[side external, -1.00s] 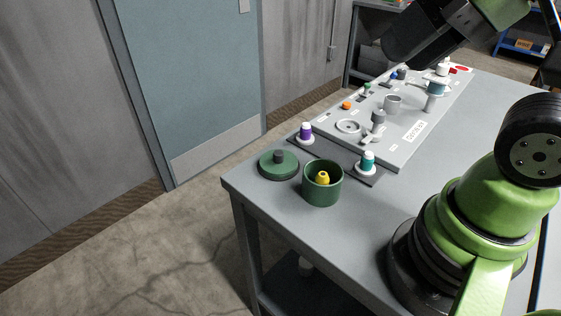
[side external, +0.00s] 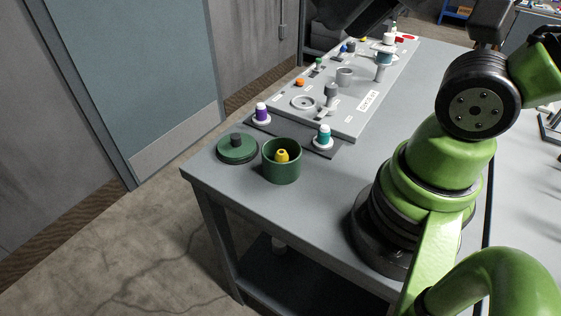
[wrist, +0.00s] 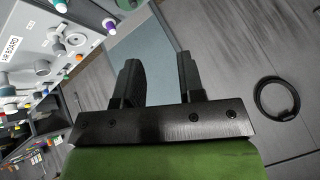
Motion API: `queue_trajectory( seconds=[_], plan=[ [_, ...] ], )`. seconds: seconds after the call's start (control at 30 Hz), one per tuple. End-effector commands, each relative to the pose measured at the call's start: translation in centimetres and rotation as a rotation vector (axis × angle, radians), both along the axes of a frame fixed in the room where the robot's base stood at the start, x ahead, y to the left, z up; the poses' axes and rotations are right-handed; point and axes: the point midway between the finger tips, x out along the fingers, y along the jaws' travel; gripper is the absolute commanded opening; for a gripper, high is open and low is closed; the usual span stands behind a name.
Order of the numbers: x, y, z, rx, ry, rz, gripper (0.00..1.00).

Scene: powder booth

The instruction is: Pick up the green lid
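The green lid (side external: 237,149) is a flat dark green disc with a dark knob (side external: 236,139) on top. It lies on the grey table near the left corner in the side view. Just right of it stands an open green pot (side external: 281,167) with a yellow-topped piece (side external: 281,156) inside. My gripper (wrist: 157,68) shows in the wrist view with its two black fingers wide apart and nothing between them. I cannot make out the lid in the wrist view. In the side view my dark arm end is cut off at the top edge, well above and away from the lid.
A grey board (side external: 352,119) with knobs and pegs lies behind the lid. A purple-topped peg (side external: 261,112) and a teal-topped peg (side external: 324,136) stand near its front end. The table (side external: 330,185) is bare right of the pot. A black ring (wrist: 277,98) shows at the wrist view's right.

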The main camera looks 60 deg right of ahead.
Motion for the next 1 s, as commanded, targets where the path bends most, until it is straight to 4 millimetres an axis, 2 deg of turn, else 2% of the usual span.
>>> queue_trajectory(
  seconds=[0.37, 0.63, 0.87, 1.0],
  plan=[
    [0.0, 0.0, 0.0, 0.000, 0.000, 0.000, 0.36],
    [0.0, 0.0, 0.0, 0.000, 0.000, 0.000, 0.98],
    [0.1, 0.0, 0.0, -0.001, 0.001, 0.001, 1.00],
    [1.3, -0.1, 0.3, -0.021, 0.031, 0.016, 1.00]
  ],
)
